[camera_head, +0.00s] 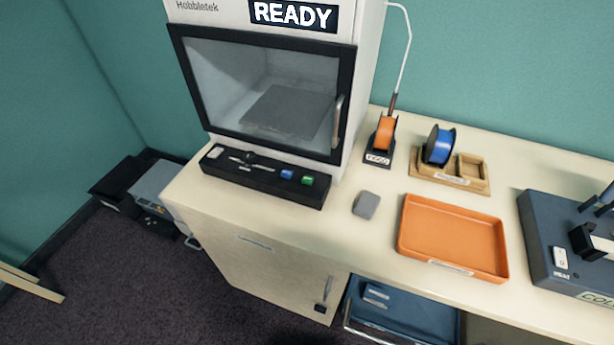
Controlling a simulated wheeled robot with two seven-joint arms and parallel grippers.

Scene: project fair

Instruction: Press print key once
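A white 3D printer (345,120) stands on the table with its glass door (265,90) closed and a display (294,15) reading READY. In front of it lies a black control panel (265,192). The panel carries a white key (215,153), a dark knob or lever (250,157), a blue key (287,174) and a green key (307,180). Their labels are too small to read, so I cannot tell which is the print key. Neither of my grippers is clearly in view, and nothing touches the panel.
A grey block (366,204) lies right of the panel. Beyond it are an orange tray (453,238), an orange spool (385,132), a blue spool (439,146) in a wooden holder (470,184), and a dark blue machine (548,235). The space before the panel is free.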

